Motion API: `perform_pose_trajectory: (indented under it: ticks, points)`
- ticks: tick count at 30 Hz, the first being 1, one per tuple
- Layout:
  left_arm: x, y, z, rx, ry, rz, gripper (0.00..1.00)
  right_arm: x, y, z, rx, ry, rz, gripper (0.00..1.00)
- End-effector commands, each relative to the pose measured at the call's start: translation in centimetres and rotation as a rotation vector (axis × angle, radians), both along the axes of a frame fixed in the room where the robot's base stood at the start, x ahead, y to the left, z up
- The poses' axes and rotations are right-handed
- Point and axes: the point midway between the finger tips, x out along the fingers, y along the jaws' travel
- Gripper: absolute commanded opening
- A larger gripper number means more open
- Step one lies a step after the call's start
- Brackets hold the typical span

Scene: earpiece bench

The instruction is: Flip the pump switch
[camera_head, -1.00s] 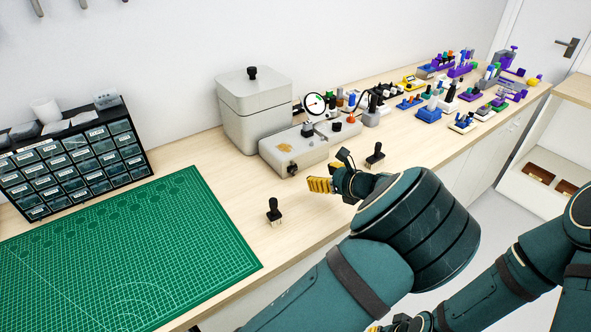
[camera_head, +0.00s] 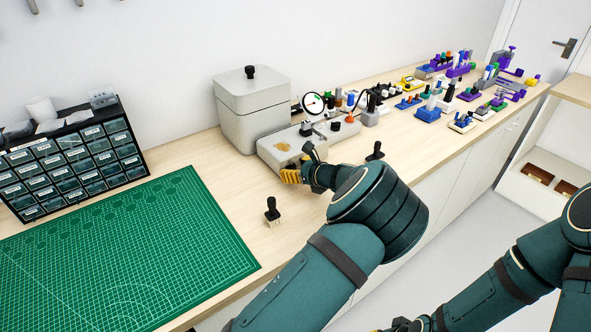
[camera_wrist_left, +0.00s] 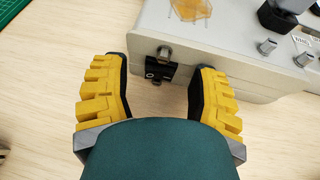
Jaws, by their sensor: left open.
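The grey pump unit (camera_head: 290,150) is a low box on the bench, with an amber patch on its top. In the left wrist view, its front face (camera_wrist_left: 215,75) carries a small black switch (camera_wrist_left: 160,70) with a metal lever (camera_wrist_left: 165,52). My left gripper (camera_head: 299,164) is open at the front of the unit and hides the switch in the head view. In the left wrist view, the switch lies between the two yellow fingers (camera_wrist_left: 157,80), with a gap on each side. My right gripper (camera_head: 402,325) is mostly cut off at the bottom edge.
A lidded grey box (camera_head: 252,105) stands behind the unit. Black joystick-like parts stand in front (camera_head: 272,210) and to the right (camera_head: 375,152). A green mat (camera_head: 130,250) and a drawer cabinet (camera_head: 75,160) are at left. Several small colored parts crowd the far bench.

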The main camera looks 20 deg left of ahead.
Motion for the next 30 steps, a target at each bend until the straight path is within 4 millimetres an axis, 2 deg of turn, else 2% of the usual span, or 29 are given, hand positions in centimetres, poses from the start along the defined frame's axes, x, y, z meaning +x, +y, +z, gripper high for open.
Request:
perform_pose_trajectory:
  ticks: [1,5,6,7,16,17,21,22,30]
  points:
    - [0.00,-0.01,0.00,0.000,0.000,0.000,0.62,0.01,0.00,0.00,0.000,0.000,0.000,0.00]
    - [-0.02,-0.01,0.01,0.000,0.000,0.000,0.16,0.00,0.00,0.00,0.000,0.000,0.000,0.00]
    - [-0.02,-0.02,0.00,0.000,0.000,0.000,0.02,0.00,0.00,0.00,0.000,0.000,0.000,0.00]
    - [-0.02,-0.02,0.00,0.000,0.000,0.000,0.00,0.00,0.00,0.00,0.000,0.000,0.000,0.00]
    - [-0.04,0.04,-0.04,0.000,0.001,0.002,0.00,0.00,0.00,-0.01,0.000,0.000,0.000,0.00]
    - [-0.05,0.06,-0.04,0.000,0.001,0.002,0.05,0.00,0.00,-0.01,0.000,0.000,0.000,0.00]
    - [-0.06,0.08,-0.07,0.000,0.001,0.002,0.54,0.00,-0.01,-0.01,0.000,0.000,0.000,0.00]
    - [-0.06,0.07,-0.07,0.000,0.001,0.002,0.60,0.00,-0.01,-0.01,0.000,0.000,0.000,0.00]
    - [-0.04,-0.03,0.00,0.000,0.000,0.001,0.60,0.00,0.00,0.00,0.000,0.000,0.000,0.00]
